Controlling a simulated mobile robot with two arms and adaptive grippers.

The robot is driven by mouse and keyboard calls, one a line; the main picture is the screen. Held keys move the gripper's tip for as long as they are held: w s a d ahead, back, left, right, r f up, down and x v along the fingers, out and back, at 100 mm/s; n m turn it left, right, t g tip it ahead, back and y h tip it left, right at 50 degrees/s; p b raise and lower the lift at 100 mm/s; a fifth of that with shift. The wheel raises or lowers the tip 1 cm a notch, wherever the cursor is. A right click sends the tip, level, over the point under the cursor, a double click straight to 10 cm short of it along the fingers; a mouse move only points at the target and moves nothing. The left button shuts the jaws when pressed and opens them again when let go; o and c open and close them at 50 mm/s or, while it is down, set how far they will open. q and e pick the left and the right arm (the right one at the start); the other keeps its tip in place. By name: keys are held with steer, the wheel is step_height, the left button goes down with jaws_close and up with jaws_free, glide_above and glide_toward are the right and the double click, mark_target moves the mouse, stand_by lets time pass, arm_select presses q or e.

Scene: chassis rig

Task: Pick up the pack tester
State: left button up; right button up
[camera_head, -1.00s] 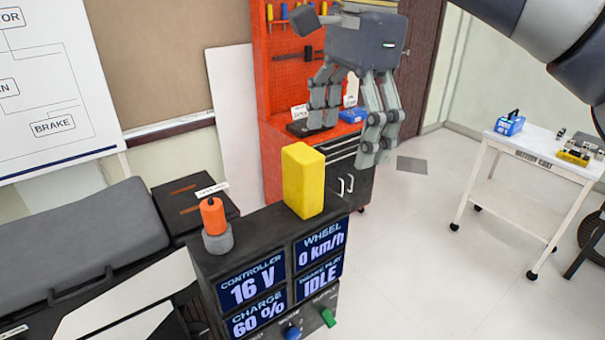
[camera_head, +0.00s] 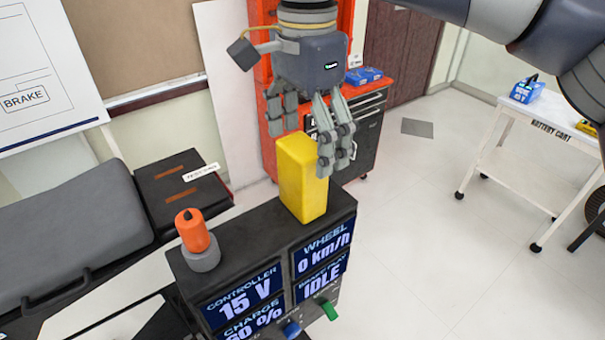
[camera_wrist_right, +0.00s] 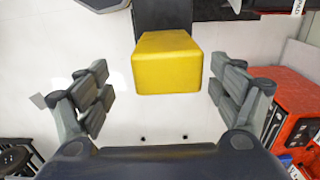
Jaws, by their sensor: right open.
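A plain yellow upright block (camera_head: 303,180), which seems to be the pack tester, stands on top of the dark display console (camera_head: 240,232). No label shows on it. My right gripper (camera_head: 310,135) is open and empty, above and just behind the block in the head view. Its right fingers overlap the block's upper right edge in the picture; contact cannot be told. In the right wrist view the yellow block (camera_wrist_right: 168,62) lies ahead, centred between the two spread finger pairs. My left gripper is not in view.
An orange knob-like piece (camera_head: 194,232) on a grey base stands on the console, left of the block. A black box (camera_head: 180,190) and grey seat (camera_head: 70,225) lie left. A red tool cabinet (camera_head: 358,110) stands behind. A white cart (camera_head: 535,140) is at right, with clear floor between.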

steer(key=f, duration=0.1)
steer(key=f+p, duration=0.1)
steer(key=f, duration=0.1)
steer(key=f+p, duration=0.1)
steer(key=shift+w+a+f, duration=0.2)
steer(key=shift+w+a, duration=0.05)
steer(key=shift+w, duration=0.1)
steer(key=shift+f, duration=0.2)
steer(key=c, duration=0.8)
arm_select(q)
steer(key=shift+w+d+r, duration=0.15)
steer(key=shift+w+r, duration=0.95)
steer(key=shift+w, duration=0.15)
arm_select(e)
steer(key=c, duration=0.5)
